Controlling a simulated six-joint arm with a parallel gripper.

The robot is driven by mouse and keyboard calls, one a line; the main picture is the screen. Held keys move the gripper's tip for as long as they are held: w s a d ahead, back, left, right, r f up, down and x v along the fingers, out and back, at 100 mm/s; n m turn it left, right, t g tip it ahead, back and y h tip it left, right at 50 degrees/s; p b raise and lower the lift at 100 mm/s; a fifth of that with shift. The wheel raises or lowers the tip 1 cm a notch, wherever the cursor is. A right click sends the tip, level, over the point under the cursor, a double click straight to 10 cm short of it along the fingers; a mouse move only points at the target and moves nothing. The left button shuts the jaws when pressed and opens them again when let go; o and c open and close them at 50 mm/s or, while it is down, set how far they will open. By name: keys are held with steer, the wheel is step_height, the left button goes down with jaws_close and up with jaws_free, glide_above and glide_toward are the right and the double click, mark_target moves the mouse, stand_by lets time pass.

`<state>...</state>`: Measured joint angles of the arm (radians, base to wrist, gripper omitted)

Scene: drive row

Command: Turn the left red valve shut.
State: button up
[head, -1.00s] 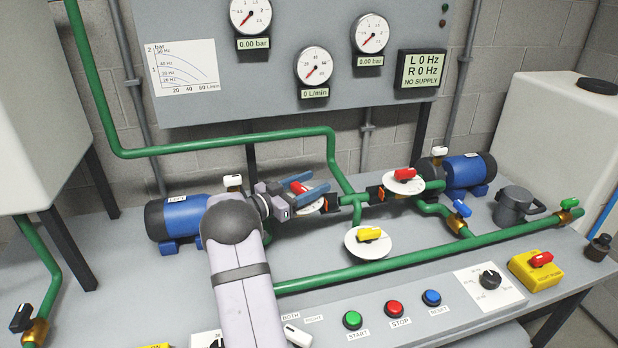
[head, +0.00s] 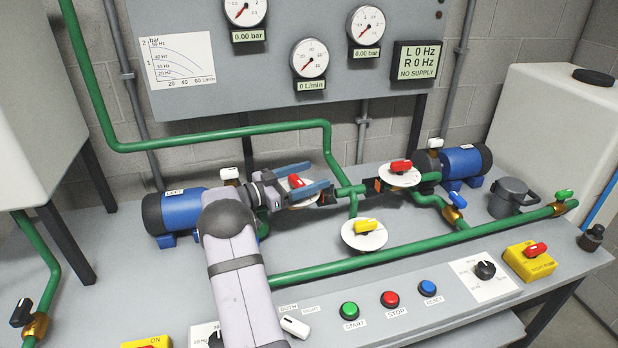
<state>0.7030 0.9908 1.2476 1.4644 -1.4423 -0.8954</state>
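The left red valve has a red handle (head: 297,181) on a round white dial, beside the left blue pump. My gripper (head: 319,174) reaches it from the left. Its two blue fingers are apart, one on the far side of the red handle and one on the near side. The handle shows between them, slanting from upper left to lower right. Whether a finger touches it is too small to tell. The fingers and wrist hide much of the dial and its marks.
The right red valve (head: 401,167) and a yellow valve (head: 366,227) stand to the right. Green pipes (head: 340,263) run around them. A gauge panel (head: 200,90) rises behind. Green, red and blue buttons (head: 389,299) line the front. The display (head: 417,61) reads NO SUPPLY.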

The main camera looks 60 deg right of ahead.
mark_target(293, 182)
steer(key=shift+f, duration=0.1)
steer(key=shift+b+v, duration=0.55)
steer(key=shift+v, duration=3.15)
